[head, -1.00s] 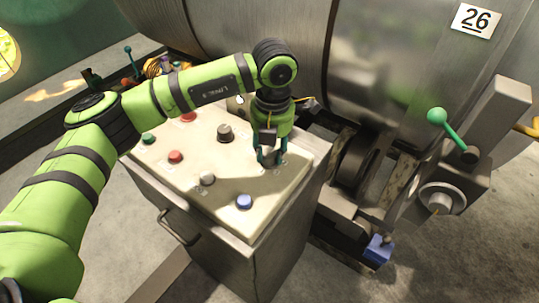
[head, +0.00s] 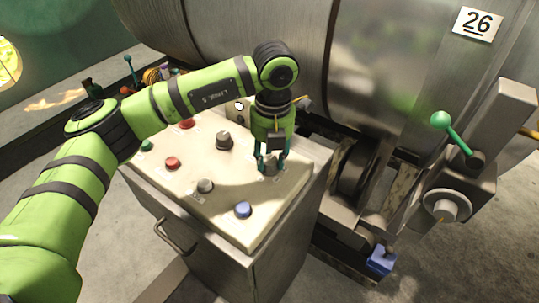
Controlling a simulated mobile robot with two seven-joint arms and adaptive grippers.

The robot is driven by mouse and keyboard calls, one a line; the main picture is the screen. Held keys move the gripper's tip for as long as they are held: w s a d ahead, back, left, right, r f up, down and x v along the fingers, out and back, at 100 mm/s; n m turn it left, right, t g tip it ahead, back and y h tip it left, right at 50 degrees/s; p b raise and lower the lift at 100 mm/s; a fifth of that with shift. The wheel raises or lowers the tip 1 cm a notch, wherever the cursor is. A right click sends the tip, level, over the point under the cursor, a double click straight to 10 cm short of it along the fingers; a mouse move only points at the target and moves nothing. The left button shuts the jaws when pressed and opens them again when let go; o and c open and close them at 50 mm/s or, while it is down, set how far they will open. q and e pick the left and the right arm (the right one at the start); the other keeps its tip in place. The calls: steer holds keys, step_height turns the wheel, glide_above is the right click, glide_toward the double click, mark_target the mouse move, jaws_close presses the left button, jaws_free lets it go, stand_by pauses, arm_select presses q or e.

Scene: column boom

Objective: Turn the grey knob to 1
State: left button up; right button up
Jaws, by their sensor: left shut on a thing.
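The grey knob (head: 270,168) stands on the right part of a cream control panel (head: 228,226). My left gripper (head: 271,165) points down over it, with one teal finger on each side, shut on the knob. The fingers hide part of the knob. The panel marks around it are too small and too covered to read, so I cannot tell which number it points to. My right gripper is not in view.
A large metal drum (head: 380,70) rises close behind. A green-balled lever (head: 441,120) stands at right.

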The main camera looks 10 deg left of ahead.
mark_target(273, 159)
arm_select(q)
steer(key=o, duration=1.1)
steer(key=shift+w+r, duration=0.1)
steer(key=shift+w, duration=0.05)
steer(key=shift+o, duration=0.2)
steer(key=shift+w+d, duration=0.1)
steer(key=shift+r, duration=0.2)
step_height(273, 159, up, 12)
steer(key=shift+d+f, duration=0.2)
steer(key=shift+f, duration=0.05)
